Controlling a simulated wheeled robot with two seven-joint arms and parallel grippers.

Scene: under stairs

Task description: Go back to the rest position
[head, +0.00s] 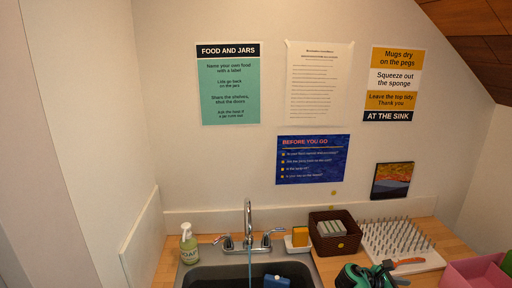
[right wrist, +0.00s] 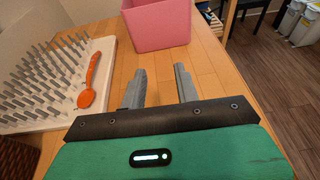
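My right gripper (head: 392,274) shows at the bottom of the head view as a green and black body over the counter, in front of the peg rack. In the right wrist view its two grey fingers (right wrist: 159,84) stand apart with bare wood between them, so it is open and empty. My left gripper is not in the head view.
A white peg rack (head: 400,240) holds an orange utensil (right wrist: 93,80). A pink box (right wrist: 157,24) stands beyond my right fingers. The sink (head: 215,273) with tap (head: 248,222), a soap bottle (head: 188,245), a sponge holder (head: 298,243) and a brown basket (head: 334,245) are to the left.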

